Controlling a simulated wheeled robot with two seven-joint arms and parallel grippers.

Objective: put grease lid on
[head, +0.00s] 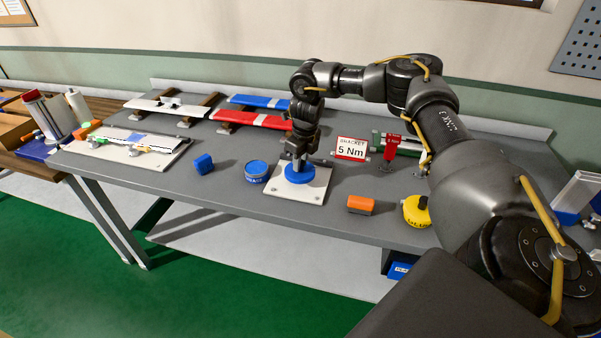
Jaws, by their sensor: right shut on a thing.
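A round blue disc, which looks like the grease lid (312,181), is under my right gripper (298,166). The gripper points straight down and is shut on the middle of the disc; the grip itself is small and partly hidden. The disc appears over a white plate (283,192) with bolts near its corners. I cannot tell whether it rests on a pot there or hangs just above. A round blue tin (256,173) with a label stands just left of the plate. My left gripper is not in view.
A blue block (203,164) lies left of the tin. An orange block (360,204) and a yellow round item (416,211) stand to the right. Red and blue profiles (252,119) lie on supports at the back.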

